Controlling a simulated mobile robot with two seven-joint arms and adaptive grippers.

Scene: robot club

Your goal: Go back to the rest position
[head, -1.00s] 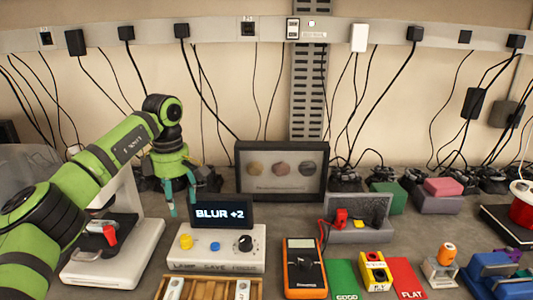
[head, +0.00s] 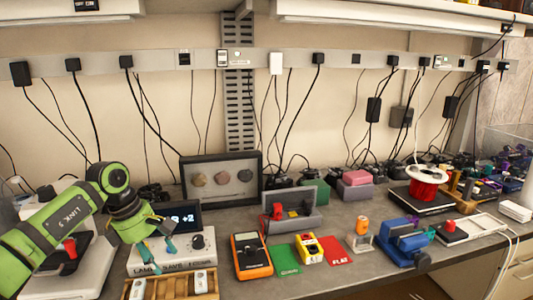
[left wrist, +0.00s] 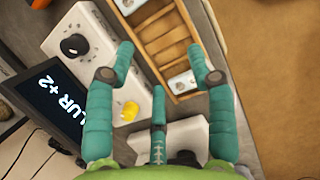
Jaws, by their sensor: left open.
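My left gripper (head: 161,250) is open and empty, with teal fingers. In the head view it hangs over the left part of the white control box (head: 203,246) and partly hides the dark display (head: 187,217). In the left wrist view its fingers (left wrist: 163,62) are spread wide with nothing between them. That view shows the control box with its black knob (left wrist: 74,45), a yellow button (left wrist: 130,111) and the display reading "+2". I cannot tell whether the fingers touch the box. My right gripper is not in view.
A wooden tray (head: 177,286) with white pieces lies at the bench's front edge. A white device with a red part (head: 71,247) stands left. An orange multimeter (head: 251,254), green card (head: 284,259) and red card (head: 336,249) lie right. A framed panel (head: 222,179) stands behind.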

